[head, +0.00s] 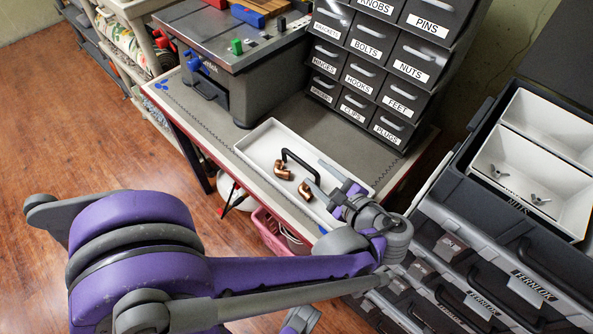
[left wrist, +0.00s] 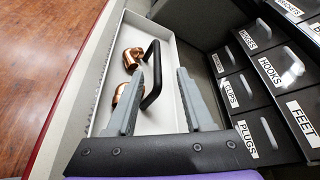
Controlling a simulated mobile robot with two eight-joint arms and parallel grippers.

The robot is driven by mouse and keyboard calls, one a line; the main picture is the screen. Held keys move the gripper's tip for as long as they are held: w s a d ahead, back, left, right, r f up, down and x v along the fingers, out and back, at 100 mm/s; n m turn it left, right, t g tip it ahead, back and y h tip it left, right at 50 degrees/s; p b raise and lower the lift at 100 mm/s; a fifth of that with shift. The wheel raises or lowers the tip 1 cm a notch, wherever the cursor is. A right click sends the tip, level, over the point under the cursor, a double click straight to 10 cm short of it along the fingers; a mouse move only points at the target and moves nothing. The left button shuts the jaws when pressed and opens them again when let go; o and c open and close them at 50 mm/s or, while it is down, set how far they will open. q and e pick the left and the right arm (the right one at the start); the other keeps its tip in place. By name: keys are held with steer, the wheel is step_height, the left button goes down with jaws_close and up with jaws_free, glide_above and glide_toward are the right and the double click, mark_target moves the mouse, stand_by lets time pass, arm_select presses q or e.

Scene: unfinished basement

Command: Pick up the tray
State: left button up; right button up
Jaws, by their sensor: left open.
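The white tray (head: 262,145) is a shallow rectangle on the grey bench top, near its front edge. It holds copper elbow fittings (head: 283,169) and a black U-shaped handle (head: 303,161). My left gripper (head: 317,177) is open over the right part of the tray. In the left wrist view, the tray (left wrist: 137,25) lies below the two parted fingers (left wrist: 169,57). The black handle (left wrist: 154,80) shows between them, close to the left finger, which partly hides a copper fitting. I cannot tell the exact height of the fingertips above the tray.
A labelled drawer cabinet (head: 372,70) stands right behind the tray. A grey machine (head: 235,50) stands at the bench's back left. A dark tool chest with an open bin (head: 530,165) is at right. A pink basket (head: 270,229) sits below the bench.

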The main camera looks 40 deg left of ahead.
mark_target(299, 161)
arm_select(q)
steer(key=x, duration=0.6)
steer(key=b+x, duration=0.1)
steer(key=x, duration=0.2)
steer(key=shift+s+a+f, duration=0.2)
steer(key=shift+a, duration=0.1)
steer(key=shift+w+a+f+b, duration=0.1)
steer(key=shift+w+a+b, duration=0.05)
steer(key=shift+a+b, duration=0.2)
jaws_close()
stand_by(0.8)
